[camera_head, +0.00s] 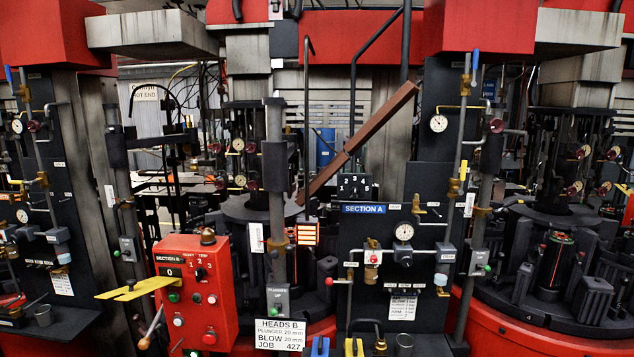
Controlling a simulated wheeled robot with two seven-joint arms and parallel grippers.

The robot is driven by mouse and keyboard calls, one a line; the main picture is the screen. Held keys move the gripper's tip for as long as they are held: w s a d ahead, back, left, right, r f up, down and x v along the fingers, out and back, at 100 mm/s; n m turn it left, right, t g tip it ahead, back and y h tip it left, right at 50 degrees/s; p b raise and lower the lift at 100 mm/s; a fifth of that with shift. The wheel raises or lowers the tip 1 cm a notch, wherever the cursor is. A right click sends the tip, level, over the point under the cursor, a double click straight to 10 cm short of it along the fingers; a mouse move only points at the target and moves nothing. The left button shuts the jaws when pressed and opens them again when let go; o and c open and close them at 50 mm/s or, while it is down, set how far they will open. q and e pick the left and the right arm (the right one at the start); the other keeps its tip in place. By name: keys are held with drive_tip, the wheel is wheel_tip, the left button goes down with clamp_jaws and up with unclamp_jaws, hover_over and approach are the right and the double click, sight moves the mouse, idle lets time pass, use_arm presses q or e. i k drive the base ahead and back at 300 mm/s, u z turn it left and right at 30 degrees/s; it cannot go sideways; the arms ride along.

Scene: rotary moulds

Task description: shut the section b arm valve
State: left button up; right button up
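A red control box (195,290) labelled "SECTION B" stands at the lower left, with a display reading 0, several buttons and small switches. A flat yellow lever (135,288) sticks out to the left from its upper front. I cannot tell from labels which part is the section b arm valve. Neither of my grippers is in view.
A dark "SECTION A" panel (364,209) with gauges, valves and a red-knobbed lever (330,281) stands to the right of the box. A "HEADS B" sign (280,334) is at the bottom. A rusty beam (355,145) slants across the middle. Machinery crowds both sides.

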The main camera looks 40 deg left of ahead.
sight(252, 185)
drive_tip(key=z, duration=0.3)
drive_tip(key=i, duration=2.05)
drive_tip(key=u, duration=0.45)
